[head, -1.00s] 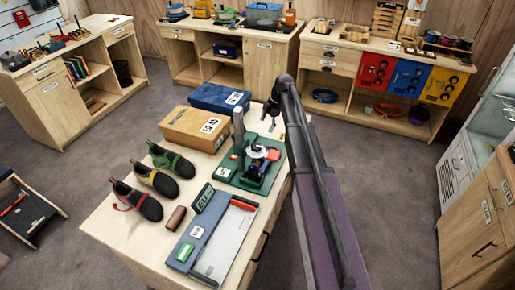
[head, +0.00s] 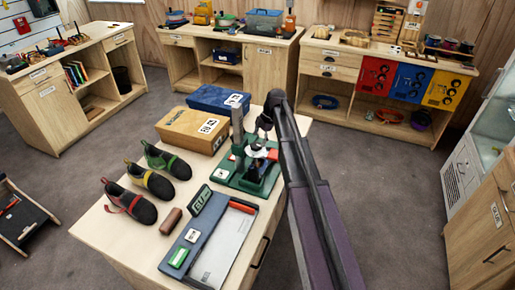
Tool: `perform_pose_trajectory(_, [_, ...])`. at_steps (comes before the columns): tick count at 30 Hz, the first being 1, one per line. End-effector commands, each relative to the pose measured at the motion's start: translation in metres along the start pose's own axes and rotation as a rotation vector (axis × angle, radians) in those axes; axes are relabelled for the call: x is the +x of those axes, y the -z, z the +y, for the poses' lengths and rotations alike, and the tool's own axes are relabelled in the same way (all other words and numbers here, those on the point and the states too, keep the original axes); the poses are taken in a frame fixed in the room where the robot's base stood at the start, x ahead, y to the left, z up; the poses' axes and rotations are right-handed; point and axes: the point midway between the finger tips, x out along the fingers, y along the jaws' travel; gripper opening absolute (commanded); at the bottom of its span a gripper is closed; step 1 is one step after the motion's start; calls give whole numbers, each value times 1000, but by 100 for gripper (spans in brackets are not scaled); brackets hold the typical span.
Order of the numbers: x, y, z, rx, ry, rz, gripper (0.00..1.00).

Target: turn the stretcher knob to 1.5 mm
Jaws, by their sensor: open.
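The stretcher stands on a green base (head: 238,181) on the wooden table, with a grey upright post (head: 238,130) at its back left. A dark and white mechanism rises from the middle of the base. A small red part (head: 272,155) shows at its right, partly behind my arm; I cannot tell whether it is the knob. My gripper (head: 264,130) is above the stretcher, just right of the post, small and dark. It is open with nothing seen in it and appears apart from the mechanism. The scale marks are too small to read.
Three shoes (head: 150,180) and a brown block (head: 171,220) are at the left. A tan box (head: 192,130) and a blue box (head: 218,99) stand behind. Grey floor surrounds the table.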

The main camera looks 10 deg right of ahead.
Motion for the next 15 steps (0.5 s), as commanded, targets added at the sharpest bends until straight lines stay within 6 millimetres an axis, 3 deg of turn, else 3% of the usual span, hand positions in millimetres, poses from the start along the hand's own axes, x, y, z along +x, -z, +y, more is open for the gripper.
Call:
perform_pose_trajectory(6, [18, 0, 0, -1, 0, 0, 100])
perform_pose_trajectory(15, [24, 0, 0, -1, 0, 0, 100])
